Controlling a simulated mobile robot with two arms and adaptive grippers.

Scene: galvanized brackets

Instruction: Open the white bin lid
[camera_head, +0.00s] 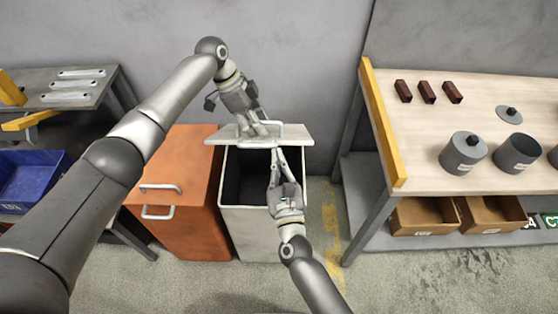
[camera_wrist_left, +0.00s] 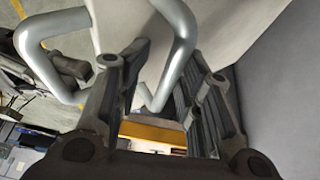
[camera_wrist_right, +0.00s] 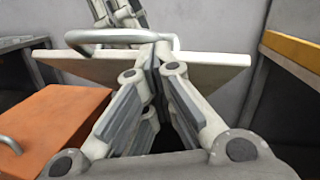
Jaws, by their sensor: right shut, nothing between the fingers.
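The white bin (camera_head: 250,228) has its lid (camera_head: 296,135) raised, and the dark inside shows. A metal handle (camera_wrist_right: 120,36) stands on the lid. My left gripper (camera_head: 252,132) is above the lid at the handle. In the left wrist view its fingers (camera_wrist_left: 168,52) are apart, with part of the handle (camera_wrist_left: 183,45) between them; I see no firm grip. My right gripper (camera_head: 277,152) is shut and empty over the bin opening, its tips close to the lid's front edge. In the right wrist view the closed fingertips (camera_wrist_right: 155,62) overlap the lid; contact is unclear.
An orange bin (camera_head: 180,215) with handles stands directly left of the white bin. A workbench (camera_head: 480,130) with pots and brown blocks is at the right, with cardboard boxes (camera_head: 425,215) below. A grey wall is close behind. Open floor lies in front.

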